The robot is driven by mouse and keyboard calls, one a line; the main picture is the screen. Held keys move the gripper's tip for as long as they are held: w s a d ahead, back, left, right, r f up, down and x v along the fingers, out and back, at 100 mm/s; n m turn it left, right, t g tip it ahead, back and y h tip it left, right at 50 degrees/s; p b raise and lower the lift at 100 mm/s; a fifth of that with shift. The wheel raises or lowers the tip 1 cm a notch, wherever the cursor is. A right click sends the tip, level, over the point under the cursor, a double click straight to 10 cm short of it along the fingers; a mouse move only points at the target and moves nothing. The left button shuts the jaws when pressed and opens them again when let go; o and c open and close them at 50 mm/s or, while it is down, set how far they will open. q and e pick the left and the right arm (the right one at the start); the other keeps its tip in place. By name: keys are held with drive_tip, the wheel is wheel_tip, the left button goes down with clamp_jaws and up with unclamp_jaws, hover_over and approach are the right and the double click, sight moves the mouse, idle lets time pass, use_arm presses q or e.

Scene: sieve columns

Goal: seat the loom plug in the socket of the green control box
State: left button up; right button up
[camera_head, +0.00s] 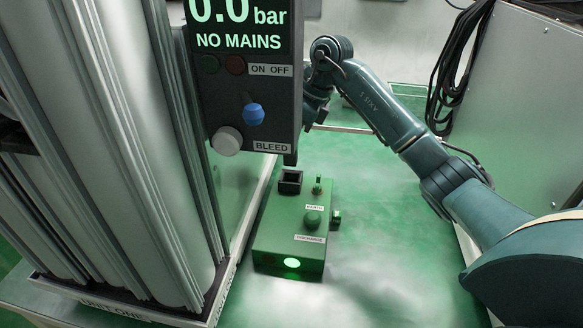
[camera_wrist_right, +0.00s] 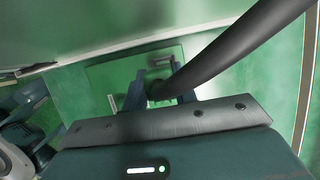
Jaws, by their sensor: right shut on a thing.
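The green control box (camera_head: 290,235) stands on the green bench top, with its black square socket (camera_head: 290,182) at the far left of its top. My right gripper (camera_wrist_right: 158,90) is shut on the loom plug (camera_wrist_right: 157,92), and a thick black cable runs from it to the upper right in the right wrist view. In the head view the hanging panel hides most of this gripper. A small dark piece, perhaps the plug, shows below the panel just above the socket. I cannot tell whether plug and socket touch. My left gripper is not in view.
The panel (camera_head: 250,85) reading "0.0 bar NO MAINS" hangs over the box's far end. Tall grey columns (camera_head: 120,150) stand close on the left. A black cable coil (camera_head: 455,75) hangs at the back right. Bench right of the box is clear.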

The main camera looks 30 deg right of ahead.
sight(291, 161)
wheel_tip(291, 161, down, 4)
drive_tip(key=shift+r, duration=0.1)
drive_tip(key=shift+f, duration=1.45)
drive_tip(key=shift+f, duration=0.2)
drive_tip(key=o, duration=1)
drive_tip(key=shift+r, duration=0.1)
